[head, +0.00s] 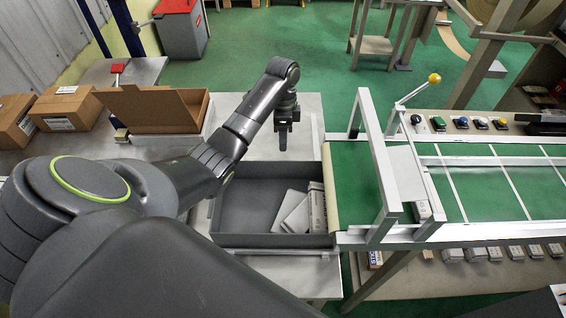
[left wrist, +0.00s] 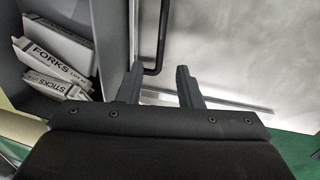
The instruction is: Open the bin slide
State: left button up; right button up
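The grey bin (head: 232,240) sits at the left end of the green conveyor, with several white packets inside at its right. In the left wrist view its side wall (left wrist: 113,45) is at the left, beside packets marked FORKS and STICKS. A dark bent handle bar (left wrist: 162,35) runs along that wall and ends between my left gripper's fingers. My left gripper (head: 283,148) points down at the bin's far side; in the left wrist view its two fingers (left wrist: 159,72) are apart, and I cannot tell whether they touch the handle. My right gripper is not in view.
The conveyor (head: 350,180) with its metal frame (head: 378,165) stands right of the bin. An open cardboard box (head: 150,108) and closed cartons (head: 65,108) are at the left. Bare metal tabletop (head: 307,103) lies beyond the bin.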

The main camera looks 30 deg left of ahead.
pick_arm(q)
jog(key=f, duration=0.5)
jog(key=s+f, duration=0.1)
jog(key=f, duration=0.1)
jog(key=shift+d+f+b, duration=0.2)
jog(key=shift+d+b, duration=0.1)
jog(key=shift+b, duration=0.1)
grip_shut()
